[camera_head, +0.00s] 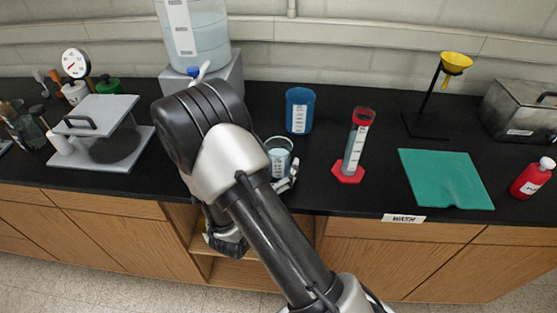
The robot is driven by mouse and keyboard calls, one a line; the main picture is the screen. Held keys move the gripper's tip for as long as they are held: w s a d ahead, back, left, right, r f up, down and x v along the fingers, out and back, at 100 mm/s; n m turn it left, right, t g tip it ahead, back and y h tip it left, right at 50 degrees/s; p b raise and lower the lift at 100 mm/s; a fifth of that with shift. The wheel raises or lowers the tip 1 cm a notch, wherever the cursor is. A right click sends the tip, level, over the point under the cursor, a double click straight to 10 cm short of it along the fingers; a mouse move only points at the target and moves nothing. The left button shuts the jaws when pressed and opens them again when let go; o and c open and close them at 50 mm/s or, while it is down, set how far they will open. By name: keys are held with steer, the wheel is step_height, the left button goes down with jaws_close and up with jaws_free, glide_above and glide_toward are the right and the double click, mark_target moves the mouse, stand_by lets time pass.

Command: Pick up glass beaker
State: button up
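The glass beaker (279,157) stands on the black bench just right of my arm. It is clear, with a pale graduated label on its side. My gripper (288,179) is low beside the beaker at its front right, mostly hidden behind my arm. Only a small silver part of it shows, close to the beaker's lower edge. I cannot tell whether the fingers touch the beaker or how far apart they are.
A blue beaker (299,111) stands behind. A red-based graduated cylinder (354,147) stands to the right, beyond it a green mat (446,179) and a red bottle (531,179). A water carboy (197,35) on a grey stand is behind my arm. The bench's front edge is close.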

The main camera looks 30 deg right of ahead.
steer(key=c, duration=1)
steer(key=shift+w+r, duration=0.1)
steer(key=shift+r, duration=0.1)
